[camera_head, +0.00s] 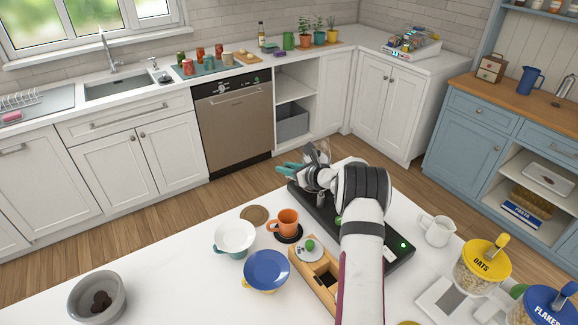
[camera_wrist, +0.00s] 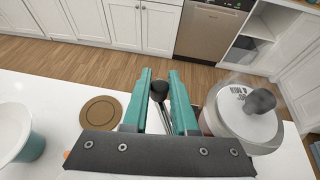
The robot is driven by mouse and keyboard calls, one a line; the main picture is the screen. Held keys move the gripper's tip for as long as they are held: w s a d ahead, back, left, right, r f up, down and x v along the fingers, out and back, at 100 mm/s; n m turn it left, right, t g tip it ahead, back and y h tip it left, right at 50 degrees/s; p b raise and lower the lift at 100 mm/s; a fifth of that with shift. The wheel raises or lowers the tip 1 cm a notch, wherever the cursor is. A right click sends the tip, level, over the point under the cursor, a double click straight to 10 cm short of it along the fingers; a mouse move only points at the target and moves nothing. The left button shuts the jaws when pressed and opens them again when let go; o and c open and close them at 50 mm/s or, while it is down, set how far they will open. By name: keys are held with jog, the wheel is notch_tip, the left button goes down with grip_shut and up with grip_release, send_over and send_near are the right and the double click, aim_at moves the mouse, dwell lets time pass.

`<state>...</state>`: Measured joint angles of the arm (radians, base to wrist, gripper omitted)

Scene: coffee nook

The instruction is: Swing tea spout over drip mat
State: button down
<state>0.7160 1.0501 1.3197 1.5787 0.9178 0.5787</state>
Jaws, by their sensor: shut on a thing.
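My gripper (camera_head: 290,170) has teal fingers and is at the far edge of the white counter, on the far left end of a long black base (camera_head: 402,256). In the wrist view my gripper (camera_wrist: 160,88) is shut around a dark round knob with a metal stem, the tea spout's handle (camera_wrist: 159,91). A glass jar (camera_wrist: 243,115) with a grey-knobbed lid is right beside the fingers; its glass also shows in the head view (camera_head: 318,151). A brown round mat (camera_head: 254,215) lies bare on the counter, left of the spout in the wrist view (camera_wrist: 101,112). The spout's outlet is hidden.
An orange mug (camera_head: 287,221) stands on a dark round mat (camera_head: 290,239). A white-and-teal cup (camera_head: 234,238), a blue bowl-like cup (camera_head: 266,270) and a wooden box (camera_head: 318,278) stand nearer. A white jug (camera_head: 437,231) is at right. The counter's left part is mostly clear.

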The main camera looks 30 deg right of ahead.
jog(key=s+a+n+g+y, duration=0.6)
jog(key=s+n+g+y, duration=0.1)
jog(key=n+y, duration=0.3)
jog(key=shift+s+n, duration=0.6)
jog(key=shift+s, duration=0.25)
jog(key=shift+a+y, duration=0.15)
jog(key=shift+y, duration=0.15)
jog(key=shift+r, duration=0.1)
jog(key=c, duration=0.7)
grip_release()
jog(key=s+d+r, duration=0.6)
jog(key=s+r, duration=0.4)
jog(key=r, duration=0.1)
jog(key=shift+d, duration=0.25)
